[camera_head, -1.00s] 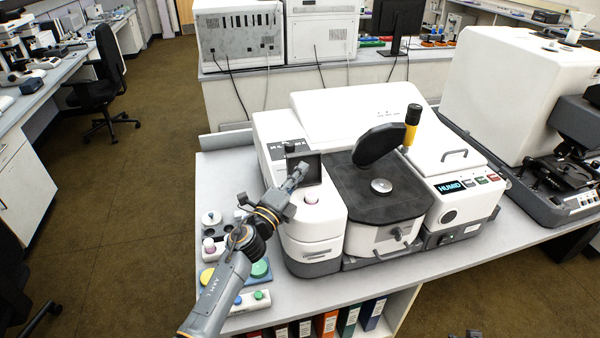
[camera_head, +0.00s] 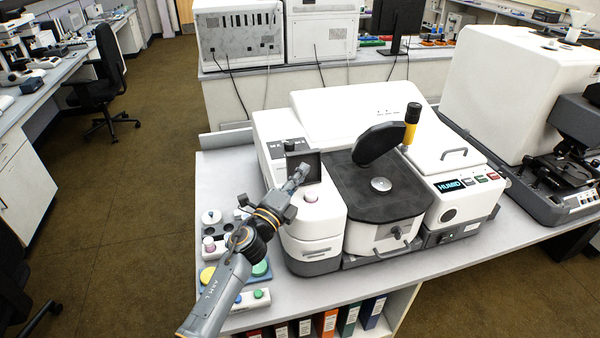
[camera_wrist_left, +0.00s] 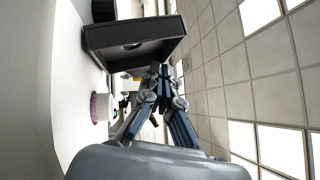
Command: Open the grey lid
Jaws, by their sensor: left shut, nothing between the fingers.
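In the left wrist view the lid (camera_wrist_left: 150,36) shows as a dark flat box shape just beyond the fingers. My left gripper (camera_head: 301,171) is shut and empty, in front of the lid and close to it. In the left wrist view its fingertips (camera_wrist_left: 160,70) overlap the lid's lower edge; I cannot tell whether they touch. My right gripper is out of view.
A round black cover (camera_head: 379,144) stands tilted up over the dark stage (camera_head: 365,205). Trays with coloured caps (camera_head: 259,268) lie left of the microscope, beneath my left arm. The front table strip is free.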

